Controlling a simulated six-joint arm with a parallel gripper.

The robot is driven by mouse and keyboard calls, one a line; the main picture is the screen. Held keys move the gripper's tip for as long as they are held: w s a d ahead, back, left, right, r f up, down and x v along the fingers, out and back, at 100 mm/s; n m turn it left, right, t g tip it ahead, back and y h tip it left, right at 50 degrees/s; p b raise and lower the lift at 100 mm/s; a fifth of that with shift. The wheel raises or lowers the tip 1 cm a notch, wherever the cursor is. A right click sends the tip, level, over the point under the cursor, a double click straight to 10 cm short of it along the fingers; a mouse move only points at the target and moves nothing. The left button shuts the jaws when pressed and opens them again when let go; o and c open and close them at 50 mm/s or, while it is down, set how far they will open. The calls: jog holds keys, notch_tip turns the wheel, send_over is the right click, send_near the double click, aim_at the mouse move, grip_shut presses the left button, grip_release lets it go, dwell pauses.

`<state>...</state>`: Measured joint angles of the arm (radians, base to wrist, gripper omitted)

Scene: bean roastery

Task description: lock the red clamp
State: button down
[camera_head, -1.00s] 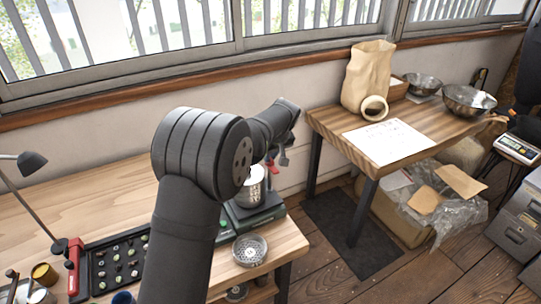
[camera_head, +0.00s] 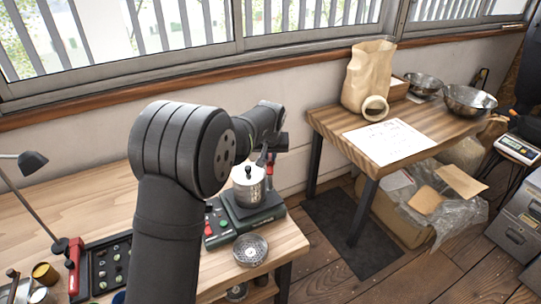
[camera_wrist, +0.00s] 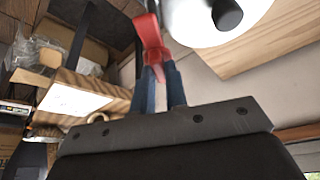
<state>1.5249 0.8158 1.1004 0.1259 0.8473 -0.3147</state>
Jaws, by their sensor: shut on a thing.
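The red clamp (camera_wrist: 150,33) shows in the wrist view between the blue fingers of my gripper (camera_wrist: 158,75), which are shut on its lower part. In the head view a red part of the clamp (camera_head: 269,171) stands close at the right of a metal canister, and my gripper (camera_head: 266,157) is there, mostly hidden by my arm. The metal canister (camera_head: 248,190) has a lid with a black knob and stands on a green and black device (camera_head: 247,219). The canister's pale lid (camera_wrist: 197,27) is beside the clamp in the wrist view. Whether the clamp is locked I cannot tell.
A round perforated dish (camera_head: 250,250) sits in front of the device near the bench edge. A black tray (camera_head: 108,264) of small items and a desk lamp (camera_head: 32,163) are at the left. A second table (camera_head: 405,130) stands at the right, across a gap.

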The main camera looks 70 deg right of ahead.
jog(key=m+g, duration=0.1)
jog(key=m, duration=0.2)
jog(key=m+g, duration=0.1)
jog(key=m, duration=0.2)
jog(key=shift+w+g, duration=0.2)
jog(key=shift+g, duration=0.1)
jog(key=m+g, duration=0.1)
jog(key=m, duration=0.2)
jog(key=m+g+y, duration=0.1)
jog(key=m, duration=0.2)
jog(key=shift+w+d, duration=0.1)
jog(key=shift+m, duration=0.3)
jog(key=c, duration=1.4)
grip_release()
jog(key=shift+c, duration=0.2)
jog(key=v, duration=1.7)
jog(key=shift+r, duration=0.25)
jog(key=shift+d, duration=0.1)
